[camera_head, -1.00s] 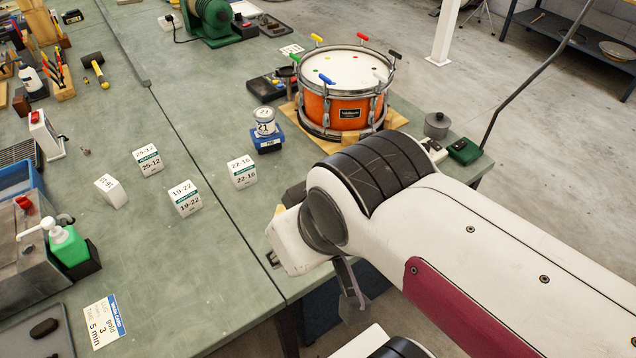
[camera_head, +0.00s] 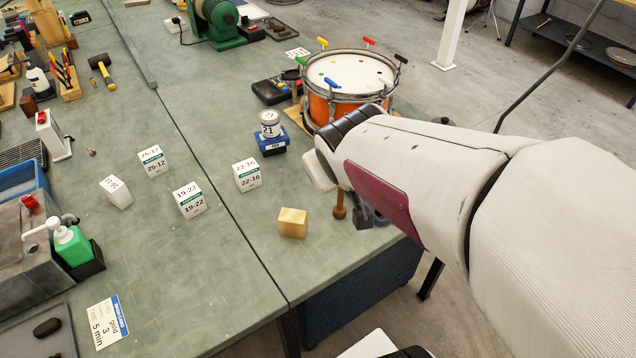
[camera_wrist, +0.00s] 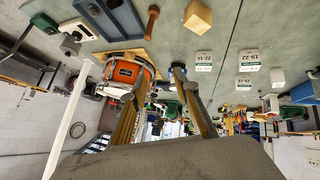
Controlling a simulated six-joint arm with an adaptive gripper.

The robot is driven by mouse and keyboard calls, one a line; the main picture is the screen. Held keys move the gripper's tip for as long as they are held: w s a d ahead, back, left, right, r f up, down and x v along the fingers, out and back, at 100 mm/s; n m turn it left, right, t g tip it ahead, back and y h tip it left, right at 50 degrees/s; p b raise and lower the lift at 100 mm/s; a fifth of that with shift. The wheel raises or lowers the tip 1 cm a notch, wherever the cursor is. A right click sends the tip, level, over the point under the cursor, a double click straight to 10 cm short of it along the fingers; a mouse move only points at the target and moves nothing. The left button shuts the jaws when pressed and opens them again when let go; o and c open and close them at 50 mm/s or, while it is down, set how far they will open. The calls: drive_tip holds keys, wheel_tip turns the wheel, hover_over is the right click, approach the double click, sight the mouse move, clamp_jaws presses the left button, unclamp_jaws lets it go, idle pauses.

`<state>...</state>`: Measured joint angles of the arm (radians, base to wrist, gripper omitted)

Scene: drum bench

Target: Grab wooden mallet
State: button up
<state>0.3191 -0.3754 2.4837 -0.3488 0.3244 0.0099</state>
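A brown wooden handled piece (camera_head: 339,203), which looks like the wooden mallet, shows on the bench just below my wrist in the head view; my arm hides part of it. In the wrist view the brown piece (camera_wrist: 152,18) lies near the top edge, beyond my fingertips and apart from them. My gripper (camera_wrist: 160,78) has its two fingers spread with nothing between them. In the head view my arm hides most of the gripper. A pale wooden block (camera_head: 292,223) stands left of the brown piece.
An orange drum (camera_head: 345,105) with coloured keys stands behind my wrist. Labelled white cubes (camera_head: 188,200) and a can on a blue stand (camera_head: 271,143) are to the left. A mallet with a yellow handle (camera_head: 103,72) lies far left.

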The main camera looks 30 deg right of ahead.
drive_tip(key=n+t, duration=0.1)
hover_over(340, 200)
drive_tip(key=d, duration=0.3)
wheel_tip(340, 200, down, 5)
drive_tip(key=d+f+t+y, duration=0.1)
drive_tip(key=f, duration=0.2)
drive_tip(key=d+f+t+y, duration=0.1)
drive_tip(key=f, duration=0.3)
drive_tip(key=d+f+n+t+y, duration=0.1)
drive_tip(key=f+t, duration=0.1)
drive_tip(key=f, duration=0.1)
drive_tip(key=shift+s+d+f+y, duration=0.35)
drive_tip(key=shift+s+y, duration=0.05)
drive_tip(key=shift+s+a+f+t+y, duration=0.15)
drive_tip(key=shift+s+f+t+y, duration=0.15)
drive_tip(key=shift+s+f+t, duration=0.15)
drive_tip(key=shift+s+a+f+t+y, duration=0.1)
drive_tip(key=shift+s+a+t+y, duration=0.05)
drive_tip(key=shift+s+t+y, duration=0.4)
drive_tip(key=shift+s+a+f+t+y, duration=0.2)
drive_tip(key=shift+s+a+f+t, duration=0.15)
drive_tip(key=shift+s+a, duration=0.35)
drive_tip(key=shift+s+a+f+t+y, duration=0.15)
drive_tip(key=shift+s+a+f+t, duration=0.25)
drive_tip(key=shift+a, duration=0.35)
drive_tip(key=shift+s+a+t, duration=0.45)
drive_tip(key=shift+s, duration=0.1)
drive_tip(key=shift+s+a+r+t, duration=0.15)
drive_tip(key=shift+s+a+t, duration=0.2)
drive_tip(key=shift+s+t, duration=0.15)
